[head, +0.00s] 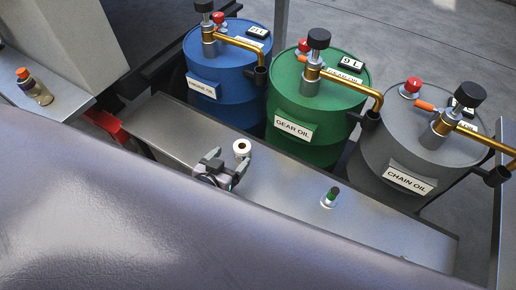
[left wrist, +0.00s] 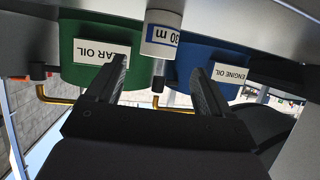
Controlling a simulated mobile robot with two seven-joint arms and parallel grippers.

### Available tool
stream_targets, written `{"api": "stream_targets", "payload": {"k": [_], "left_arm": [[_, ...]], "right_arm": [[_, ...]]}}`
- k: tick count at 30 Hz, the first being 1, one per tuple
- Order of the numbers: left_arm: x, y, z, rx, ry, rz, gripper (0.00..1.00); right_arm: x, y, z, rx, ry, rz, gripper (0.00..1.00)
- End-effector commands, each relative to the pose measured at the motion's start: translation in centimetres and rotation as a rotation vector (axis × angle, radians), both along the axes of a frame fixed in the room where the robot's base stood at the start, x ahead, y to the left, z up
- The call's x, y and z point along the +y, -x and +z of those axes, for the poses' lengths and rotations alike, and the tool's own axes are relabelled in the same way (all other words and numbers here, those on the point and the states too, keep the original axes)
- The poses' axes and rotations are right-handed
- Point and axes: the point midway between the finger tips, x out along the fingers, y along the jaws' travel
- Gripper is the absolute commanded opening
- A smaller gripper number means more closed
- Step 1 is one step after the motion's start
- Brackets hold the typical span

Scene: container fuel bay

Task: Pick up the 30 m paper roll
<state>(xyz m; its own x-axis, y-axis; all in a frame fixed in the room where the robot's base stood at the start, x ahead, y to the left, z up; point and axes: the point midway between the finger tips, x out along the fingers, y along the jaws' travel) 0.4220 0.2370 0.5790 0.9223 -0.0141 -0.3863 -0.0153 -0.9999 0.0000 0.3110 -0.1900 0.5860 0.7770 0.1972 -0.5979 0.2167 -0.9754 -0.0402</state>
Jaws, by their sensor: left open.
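The 30 m paper roll (head: 242,148) is a small white roll standing upright on the grey metal bench, close to the green drum. In the left wrist view, which is upside down, the roll (left wrist: 160,38) shows its "30 m" label with a blue edge. My left gripper (head: 228,160) is open just in front of the roll. In the wrist view its two fingers (left wrist: 158,80) point at the roll, which appears between their lines and just beyond the tips. No contact shows. My right gripper is not in view.
Behind the bench (head: 290,188) stand blue engine oil (head: 225,75), green gear oil (head: 310,105) and grey chain oil (head: 390,150) drums with brass taps. An orange-capped bottle (head: 36,90) is far left.

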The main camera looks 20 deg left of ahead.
Motion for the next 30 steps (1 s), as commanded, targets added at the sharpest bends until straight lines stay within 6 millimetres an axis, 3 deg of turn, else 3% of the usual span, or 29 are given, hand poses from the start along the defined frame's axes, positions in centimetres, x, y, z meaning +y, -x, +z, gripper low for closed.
{"api": "stream_targets", "payload": {"k": [11, 21, 30], "left_arm": [[0.0, -2.5, -1.1, -0.004, -0.001, 0.002, 0.81], [-0.2, -6.3, -2.5, -0.004, 0.0, 0.001, 0.81], [-0.2, -6.9, -2.6, -0.003, 0.001, 0.001, 0.81]], "right_arm": [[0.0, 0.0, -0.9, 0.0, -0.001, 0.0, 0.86], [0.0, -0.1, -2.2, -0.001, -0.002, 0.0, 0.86], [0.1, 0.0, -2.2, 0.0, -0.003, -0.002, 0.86]]}}
